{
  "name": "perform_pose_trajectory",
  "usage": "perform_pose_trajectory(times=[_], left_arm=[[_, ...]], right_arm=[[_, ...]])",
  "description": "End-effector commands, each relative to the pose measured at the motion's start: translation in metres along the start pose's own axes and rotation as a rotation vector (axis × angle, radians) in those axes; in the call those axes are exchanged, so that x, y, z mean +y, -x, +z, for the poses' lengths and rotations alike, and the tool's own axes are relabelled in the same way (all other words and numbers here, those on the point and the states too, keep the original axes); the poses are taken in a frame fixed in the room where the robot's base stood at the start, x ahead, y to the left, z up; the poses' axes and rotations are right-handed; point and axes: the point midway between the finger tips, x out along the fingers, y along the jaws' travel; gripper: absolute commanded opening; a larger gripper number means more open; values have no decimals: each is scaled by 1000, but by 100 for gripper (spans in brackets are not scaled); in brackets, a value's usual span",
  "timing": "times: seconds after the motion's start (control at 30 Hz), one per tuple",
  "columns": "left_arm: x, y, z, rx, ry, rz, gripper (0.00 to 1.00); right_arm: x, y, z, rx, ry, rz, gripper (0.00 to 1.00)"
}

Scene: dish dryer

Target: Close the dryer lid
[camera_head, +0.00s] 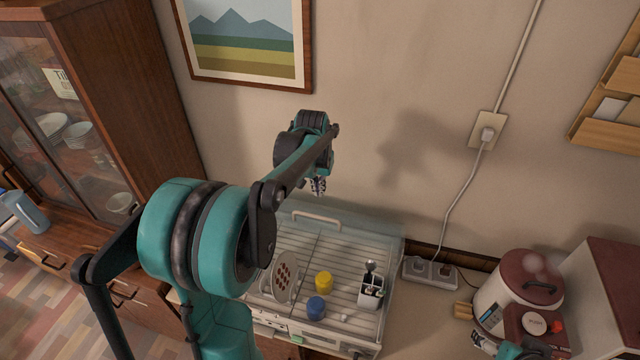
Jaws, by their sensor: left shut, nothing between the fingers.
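The dish dryer (385,318) stands on the counter against the wall, its rack showing from above. Its clear lid (365,225) stands raised at the back, with a pale handle (317,216) along it. My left gripper (318,188) is shut and empty, pointing down just above the handle area; I cannot tell whether it touches the lid. My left arm crosses in front and hides the dryer's left side. My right gripper (482,341) is low at the right, beside the rice cooker; its jaws are too small to read.
The rack holds a dotted plate (284,281), a yellow cup (324,281), a blue cup (316,308) and a utensil holder (370,290). A power strip (430,272) lies right of the dryer. A rice cooker (515,290) stands farther right. A glass-door cabinet (110,110) is at left.

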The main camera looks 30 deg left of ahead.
Motion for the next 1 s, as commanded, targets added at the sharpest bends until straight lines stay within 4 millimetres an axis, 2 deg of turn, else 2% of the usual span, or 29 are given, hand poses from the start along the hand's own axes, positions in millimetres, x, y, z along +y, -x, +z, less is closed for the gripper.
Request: perform_pose_trajectory(times=[0.1, 0.27, 0.4, 0.53, 1.0], left_arm=[[0, -28, -1, 1, 0, 0, 0], [0, -60, 0, 1, 0, 0, 0], [0, -50, 22, 1, 0, 0, 0], [0, -46, 33, 1, 0, 0, 0], [0, -45, 38, 2, 0, 0, 0]], right_arm=[[0, 0, 0, 0, 0, 0, 75], [0, -1, 0, 0, 0, 0, 75], [0, 4, -3, 0, 0, 0, 75], [0, 5, -4, 0, 0, 0, 75], [0, 5, -4, 0, 0, 0, 75]])
